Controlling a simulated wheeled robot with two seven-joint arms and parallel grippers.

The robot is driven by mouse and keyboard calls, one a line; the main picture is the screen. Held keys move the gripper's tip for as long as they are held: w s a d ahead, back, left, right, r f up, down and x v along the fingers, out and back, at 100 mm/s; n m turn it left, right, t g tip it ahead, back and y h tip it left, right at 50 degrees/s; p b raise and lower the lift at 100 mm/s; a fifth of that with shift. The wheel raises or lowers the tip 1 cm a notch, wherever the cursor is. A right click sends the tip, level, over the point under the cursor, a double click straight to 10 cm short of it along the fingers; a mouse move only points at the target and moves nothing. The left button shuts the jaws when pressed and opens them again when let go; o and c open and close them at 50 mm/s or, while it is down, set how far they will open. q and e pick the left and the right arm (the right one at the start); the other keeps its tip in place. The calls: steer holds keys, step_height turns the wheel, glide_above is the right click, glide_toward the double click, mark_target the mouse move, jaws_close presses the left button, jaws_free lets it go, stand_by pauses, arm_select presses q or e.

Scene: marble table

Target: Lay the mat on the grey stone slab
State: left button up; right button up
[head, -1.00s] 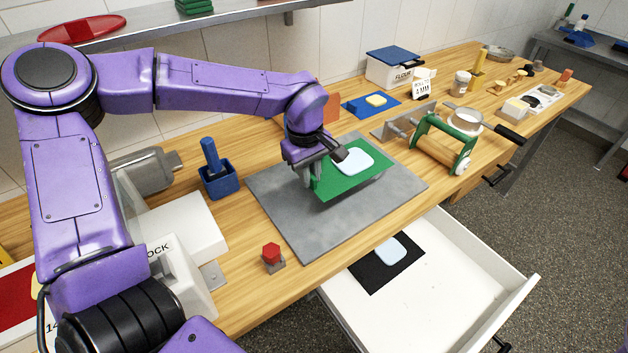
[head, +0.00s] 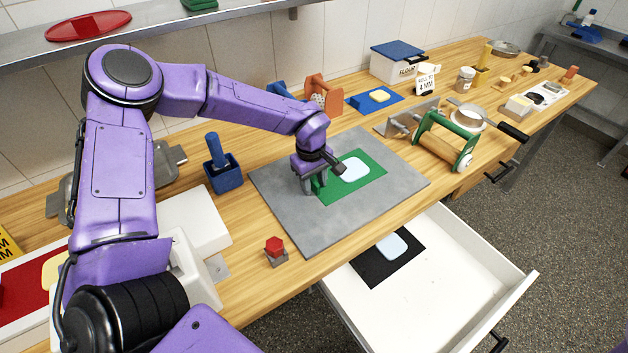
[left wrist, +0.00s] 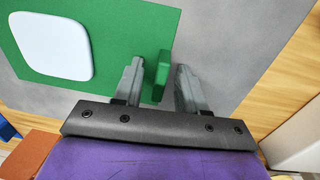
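The green mat (head: 367,184) lies flat on the grey stone slab (head: 300,230), within its edges, with a pale blue rounded patch on it. The mat also shows in the left wrist view (left wrist: 110,60), with a green upright tab (left wrist: 161,75) at its edge. My left gripper (head: 315,187) is low over the mat's left edge. In the left wrist view its fingers (left wrist: 160,88) stand on either side of the tab, with small gaps, so it looks open. My right gripper is not in view.
An open white drawer (head: 440,300) below the slab holds a black mat (head: 375,268) with a pale blue patch. A red-topped block (head: 275,250) and a blue holder (head: 222,175) stand left of the slab. A green-framed roller (head: 440,145) stands right of it.

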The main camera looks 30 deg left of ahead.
arm_select(q)
step_height(320, 180, up, 12)
steer(key=shift+s+a+r+b, duration=0.15)
steer(key=shift+s+b, duration=0.25)
stand_by(0.3)
